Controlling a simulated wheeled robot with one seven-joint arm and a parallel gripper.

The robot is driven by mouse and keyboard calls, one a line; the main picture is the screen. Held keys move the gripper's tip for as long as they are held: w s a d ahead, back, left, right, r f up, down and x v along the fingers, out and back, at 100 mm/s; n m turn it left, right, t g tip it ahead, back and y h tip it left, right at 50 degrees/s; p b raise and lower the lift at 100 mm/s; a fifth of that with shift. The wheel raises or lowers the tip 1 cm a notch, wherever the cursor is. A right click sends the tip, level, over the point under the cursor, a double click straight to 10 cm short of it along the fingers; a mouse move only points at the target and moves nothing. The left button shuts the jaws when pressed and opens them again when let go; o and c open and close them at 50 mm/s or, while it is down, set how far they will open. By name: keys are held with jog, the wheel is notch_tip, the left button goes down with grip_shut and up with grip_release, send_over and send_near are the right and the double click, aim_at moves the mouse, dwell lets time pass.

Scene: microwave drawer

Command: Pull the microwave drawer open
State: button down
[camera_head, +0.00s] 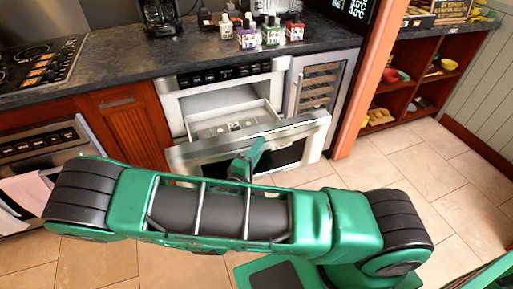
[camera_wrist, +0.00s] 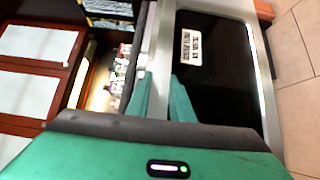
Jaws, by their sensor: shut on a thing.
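The microwave drawer (camera_head: 200,152) is pulled out from the silver microwave body (camera_head: 180,104) below the counter. Its inside floor shows behind the front panel in the head view. The front has a silver frame and a dark window (camera_wrist: 205,75) with a white label. My gripper (camera_head: 254,152) is at the upper part of the drawer front. In the wrist view, my gripper's green fingers (camera_wrist: 159,95) lie on either side of the silver handle strip (camera_wrist: 158,62) and are shut on it. The exact finger contact is partly hidden in the head view.
A dark counter (camera_head: 130,62) with several small bottles (camera_head: 270,32) runs above the microwave. A wine cooler (camera_head: 318,85) stands right of it, a wooden cabinet (camera_head: 127,120) left. An oven (camera_head: 45,155) is further left. The tiled floor (camera_head: 390,160) is clear at right.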

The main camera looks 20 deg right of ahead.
jog(key=shift+a+f, duration=0.2)
jog(key=c, duration=1.8)
grip_release()
jog(key=shift+c, duration=0.2)
jog(key=shift+d+r, duration=0.1)
jog(key=v, duration=1)
jog(key=shift+s+a, duration=0.2)
jog(key=shift+a, duration=0.1)
jog(key=shift+d, duration=0.1)
